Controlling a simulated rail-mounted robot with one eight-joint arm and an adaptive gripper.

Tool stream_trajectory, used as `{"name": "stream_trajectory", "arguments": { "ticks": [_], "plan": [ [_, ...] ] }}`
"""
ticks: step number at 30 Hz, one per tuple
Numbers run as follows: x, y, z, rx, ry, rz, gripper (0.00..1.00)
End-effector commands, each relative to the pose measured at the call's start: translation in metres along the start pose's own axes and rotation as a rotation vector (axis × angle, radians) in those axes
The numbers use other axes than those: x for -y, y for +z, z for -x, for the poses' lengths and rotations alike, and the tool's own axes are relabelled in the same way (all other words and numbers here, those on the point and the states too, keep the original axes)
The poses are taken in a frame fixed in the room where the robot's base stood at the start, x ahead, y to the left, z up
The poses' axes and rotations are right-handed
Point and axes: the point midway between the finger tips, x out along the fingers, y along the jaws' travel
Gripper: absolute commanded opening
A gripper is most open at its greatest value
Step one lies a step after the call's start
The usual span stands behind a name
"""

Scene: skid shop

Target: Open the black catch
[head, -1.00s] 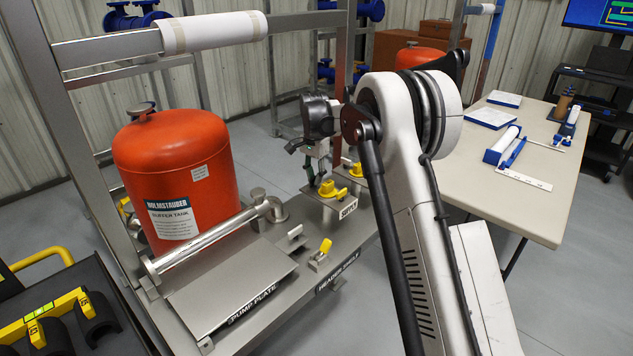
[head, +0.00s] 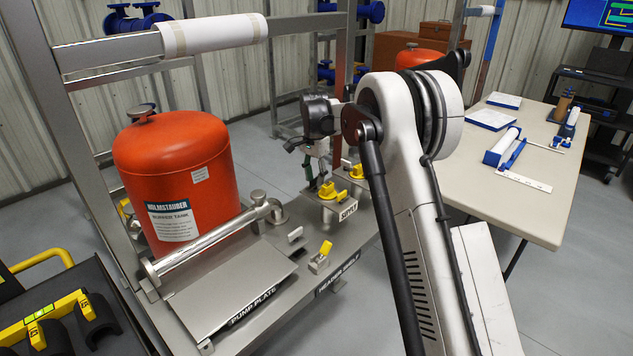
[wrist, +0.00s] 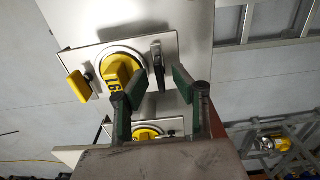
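The black catch (wrist: 157,66) is a narrow upright lever on a light metal plate in the wrist view, just right of a round yellow knob (wrist: 118,70) with black characters. My gripper (wrist: 154,84) is open, its two green-padded fingers apart. The catch shows between and just beyond the fingertips. I cannot tell the remaining distance, and no grip on it shows. In the head view my gripper (head: 311,170) points down over the shelf by the yellow knobs, and I cannot make out the black catch there.
A yellow tab (wrist: 78,86) sits left of the knob, and a second yellow knob (wrist: 147,133) lies lower, partly behind my fingers. In the head view a yellow-tipped latch (head: 325,248) stands on the header shelf. The orange tank (head: 175,175) and steel frame are left of my arm.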

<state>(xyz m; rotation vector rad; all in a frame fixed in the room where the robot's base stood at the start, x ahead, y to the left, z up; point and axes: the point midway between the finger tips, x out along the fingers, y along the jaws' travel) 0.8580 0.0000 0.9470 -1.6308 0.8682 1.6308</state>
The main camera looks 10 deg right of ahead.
Motion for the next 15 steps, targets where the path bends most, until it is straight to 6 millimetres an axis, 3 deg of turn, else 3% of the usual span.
{"name": "stream_trajectory", "arguments": {
  "ticks": [15],
  "plan": [
    [0.0,0.0,0.037,0.0,0.0,0.0,0.26]
  ]
}}
